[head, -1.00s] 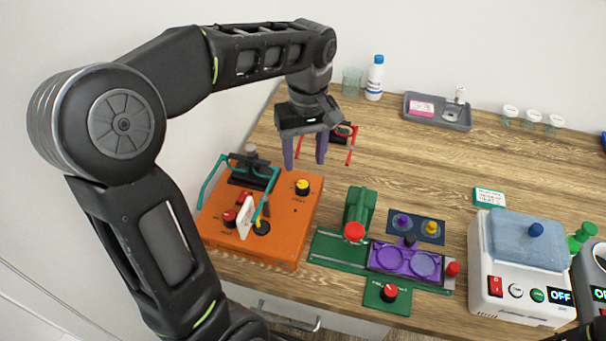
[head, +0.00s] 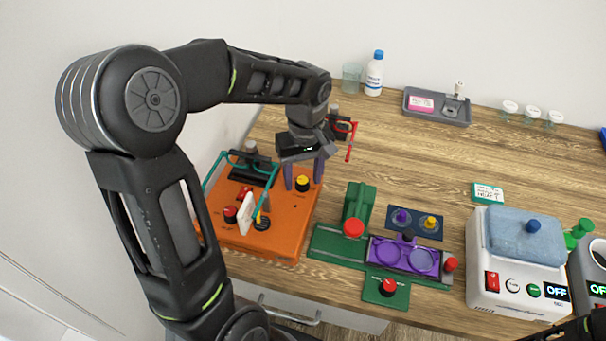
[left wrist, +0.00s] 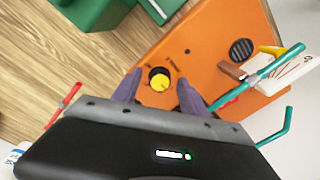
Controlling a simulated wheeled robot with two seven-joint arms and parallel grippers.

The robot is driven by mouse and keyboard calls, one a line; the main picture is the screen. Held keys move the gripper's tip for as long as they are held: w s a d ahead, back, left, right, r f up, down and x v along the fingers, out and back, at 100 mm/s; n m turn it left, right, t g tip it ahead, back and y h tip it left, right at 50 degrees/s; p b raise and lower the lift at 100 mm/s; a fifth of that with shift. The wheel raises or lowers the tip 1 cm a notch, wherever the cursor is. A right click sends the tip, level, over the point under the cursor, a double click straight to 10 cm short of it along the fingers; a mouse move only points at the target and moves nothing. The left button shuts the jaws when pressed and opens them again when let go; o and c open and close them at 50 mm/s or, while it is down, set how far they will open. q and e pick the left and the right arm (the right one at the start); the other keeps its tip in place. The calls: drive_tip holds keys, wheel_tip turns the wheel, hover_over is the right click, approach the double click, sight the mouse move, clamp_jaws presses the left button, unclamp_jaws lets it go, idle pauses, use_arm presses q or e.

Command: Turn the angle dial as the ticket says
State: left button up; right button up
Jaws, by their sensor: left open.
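The orange box (head: 285,222) stands at the left of the table. The yellow-topped dial (head: 302,184), which looks like the angle dial, sits on its top near the right edge; its small lettering is unreadable. My left gripper (head: 304,175) is open, pointing down with its fingers either side of the dial. The left wrist view shows the dial (left wrist: 159,81) between the fingertips; I cannot tell if they touch it. A white card (head: 247,213) stands on the box; in the left wrist view the card (left wrist: 290,74) has red marks I cannot read. My right gripper is out of view.
A teal wire frame (head: 213,167), a red knob (head: 230,214) and a black-and-yellow knob (head: 262,222) are on the box. A green press (head: 357,207) stands to the right. A red-armed stand (head: 350,143) is behind. A teal-edged card (head: 488,193) lies farther right.

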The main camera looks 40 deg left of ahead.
use_arm(q)
drive_tip(key=shift+c, duration=0.4)
clamp_jaws()
